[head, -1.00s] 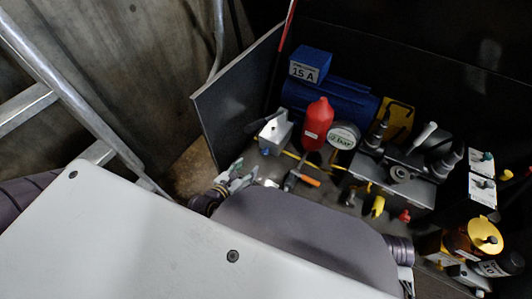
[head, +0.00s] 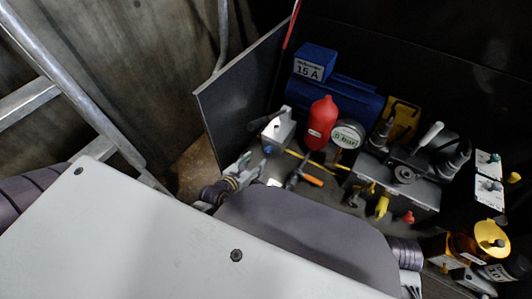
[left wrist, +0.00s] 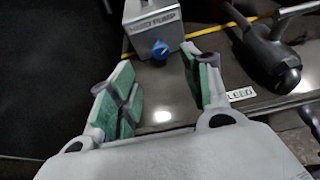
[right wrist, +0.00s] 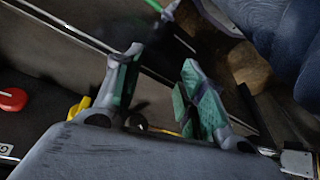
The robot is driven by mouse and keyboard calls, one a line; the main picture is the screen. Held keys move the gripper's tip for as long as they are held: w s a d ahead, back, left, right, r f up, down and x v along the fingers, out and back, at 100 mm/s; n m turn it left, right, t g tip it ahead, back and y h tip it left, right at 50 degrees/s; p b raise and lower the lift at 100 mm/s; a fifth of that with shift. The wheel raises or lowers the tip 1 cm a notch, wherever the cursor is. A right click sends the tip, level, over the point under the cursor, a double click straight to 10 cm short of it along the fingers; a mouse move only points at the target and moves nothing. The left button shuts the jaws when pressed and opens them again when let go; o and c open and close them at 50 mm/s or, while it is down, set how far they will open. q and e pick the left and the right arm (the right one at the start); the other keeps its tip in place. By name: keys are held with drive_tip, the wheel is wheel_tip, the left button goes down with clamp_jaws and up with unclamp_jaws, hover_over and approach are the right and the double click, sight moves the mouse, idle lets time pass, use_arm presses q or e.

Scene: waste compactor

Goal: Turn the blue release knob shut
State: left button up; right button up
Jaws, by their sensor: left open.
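The blue release knob (left wrist: 160,49) sits low on the front of the grey hand pump block (left wrist: 150,18) in the left wrist view. In the head view the knob (head: 268,149) shows small at the base of the pump block (head: 279,128). My left gripper (head: 252,168) is open and empty, just short of the knob. In the left wrist view the knob lies beyond the gap between its green-padded fingers (left wrist: 158,72), not touched. My right gripper (right wrist: 163,62) has its fingers apart with nothing between them, away from the knob.
A red bottle (head: 321,122), a gauge (head: 346,135) and a blue motor (head: 335,98) stand right of the pump. A screwdriver-like tool with an orange tip (head: 312,180) lies near my left gripper. A dark panel (head: 240,90) stands left of the pump.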

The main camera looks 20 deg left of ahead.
sight(267, 151)
use_arm(q)
drive_tip(key=shift+b+x, duration=0.35)
drive_tip(key=shift+x, duration=0.85)
drive_tip(key=shift+b+x, duration=0.45)
drive_tip(key=shift+x, duration=0.95)
drive_tip(key=shift+b+x, duration=0.5)
drive_tip(key=shift+x, duration=1.9)
use_arm(e)
drive_tip(key=shift+w+a+f+t+y, duration=0.25)
drive_tip(key=shift+a+f, duration=0.25)
drive_tip(key=shift+f, duration=0.2)
drive_tip(key=shift+w+a+f+t+y, duration=0.25)
drive_tip(key=shift+a+f, duration=0.25)
drive_tip(key=shift+f, duration=0.2)
use_arm(q)
drive_tip(key=shift+r, duration=0.1)
use_arm(e)
drive_tip(key=shift+s, duration=0.15)
